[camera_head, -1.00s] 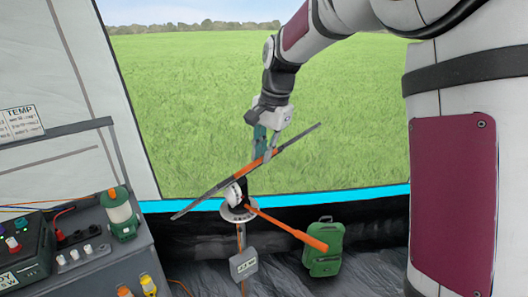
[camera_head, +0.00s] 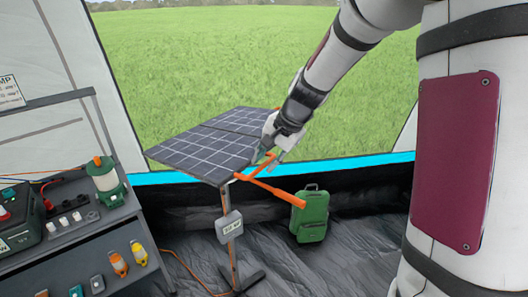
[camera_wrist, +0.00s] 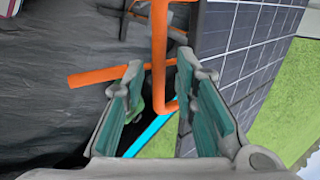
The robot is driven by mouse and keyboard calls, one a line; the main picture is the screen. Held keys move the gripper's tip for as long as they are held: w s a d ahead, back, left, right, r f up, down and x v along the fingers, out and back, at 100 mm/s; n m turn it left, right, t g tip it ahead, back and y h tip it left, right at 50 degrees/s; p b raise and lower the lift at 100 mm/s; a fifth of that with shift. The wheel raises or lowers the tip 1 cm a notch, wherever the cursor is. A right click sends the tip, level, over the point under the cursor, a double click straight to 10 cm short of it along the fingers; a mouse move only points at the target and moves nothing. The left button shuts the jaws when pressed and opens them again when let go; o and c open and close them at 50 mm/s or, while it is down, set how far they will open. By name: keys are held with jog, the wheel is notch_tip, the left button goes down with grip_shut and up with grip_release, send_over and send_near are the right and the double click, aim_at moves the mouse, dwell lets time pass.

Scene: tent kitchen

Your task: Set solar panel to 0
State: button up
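The solar panel (camera_head: 205,143) shows its dark gridded face in the head view, on a thin stand before the tent opening. It slopes only gently. An orange handle (camera_head: 275,192) sticks out from its right side. My gripper (camera_head: 262,166) is at the panel's right edge, by the orange bars. In the wrist view my gripper (camera_wrist: 160,70) is open, its fingers apart on either side of an orange bar (camera_wrist: 159,55). I cannot tell whether they touch it. The panel (camera_wrist: 240,45) lies just right of the fingers. A grey readout box (camera_head: 229,226) hangs on the stand; its text is too small to read surely.
A green canister (camera_head: 312,215) stands on the floor right of the stand. A grey shelf unit (camera_head: 105,225) with a lantern (camera_head: 106,182) and a green power box (camera_head: 22,222) is at the left. Cables run across the floor near the stand.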

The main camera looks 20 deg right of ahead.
jog(key=shift+r, duration=0.15)
jog(key=v, duration=1.1)
jog(key=shift+s+d+r, duration=0.15)
jog(key=shift+r, duration=0.2)
